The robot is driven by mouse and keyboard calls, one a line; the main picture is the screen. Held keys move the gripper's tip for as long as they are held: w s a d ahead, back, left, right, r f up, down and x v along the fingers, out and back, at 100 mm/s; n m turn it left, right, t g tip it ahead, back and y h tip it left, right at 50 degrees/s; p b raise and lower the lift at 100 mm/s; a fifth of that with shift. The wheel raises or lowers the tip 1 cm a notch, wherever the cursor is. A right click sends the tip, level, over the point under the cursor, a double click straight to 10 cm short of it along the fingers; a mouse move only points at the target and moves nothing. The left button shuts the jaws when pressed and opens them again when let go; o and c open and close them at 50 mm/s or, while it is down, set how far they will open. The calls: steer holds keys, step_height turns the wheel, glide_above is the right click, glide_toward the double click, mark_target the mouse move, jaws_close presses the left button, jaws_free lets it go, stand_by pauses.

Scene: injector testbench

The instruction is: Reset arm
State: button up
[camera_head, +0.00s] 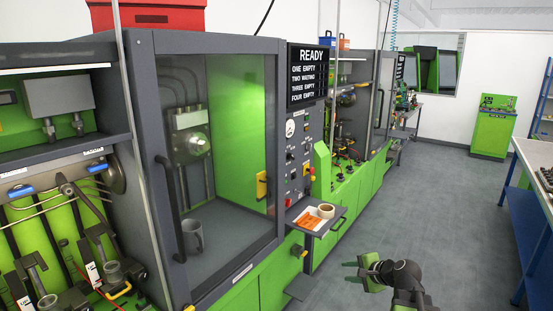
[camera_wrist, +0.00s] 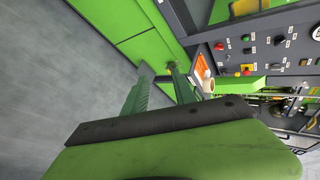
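My gripper (camera_head: 358,270) is at the lower right in the head view, above the grey floor and in front of the green bench. Its green fingers are apart with nothing between them. My arm is bent, with a dark wrist joint behind the gripper. In the wrist view, the two green fingers (camera_wrist: 158,78) point toward the bench front, with a gap between them. The gripper appears clear of the bench and the small shelf.
A small shelf (camera_head: 333,226) holds a tape roll (camera_head: 326,210) and an orange sheet (camera_head: 309,219). A grey mug (camera_head: 192,236) stands inside the glass-fronted cabinet (camera_head: 222,130). The display (camera_head: 307,75) reads READY. A worktable (camera_head: 535,160) stands at right. The aisle floor (camera_head: 440,205) is open.

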steer(key=s+a+f+n+g, duration=0.2)
steer(key=a+n, duration=0.1)
steer(key=a, duration=0.4)
steer(key=s+a+f+n+g, duration=0.2)
steer(key=a+n, duration=0.1)
steer(key=a, duration=0.4)
steer(key=s+a+f+n+g, duration=0.2)
steer(key=a+f+n, duration=0.1)
steer(key=a, duration=0.3)
steer(key=s+d+f+n+g+h, duration=0.2)
steer(key=s+d+n+g+h, duration=0.1)
steer(key=s, duration=0.5)
steer(key=d+n+h, duration=0.1)
steer(key=d+n, duration=0.1)
steer(key=shift+d+f+n+g, duration=0.25)
steer(key=shift+d+n+g, duration=0.05)
steer(key=shift+d, duration=0.05)
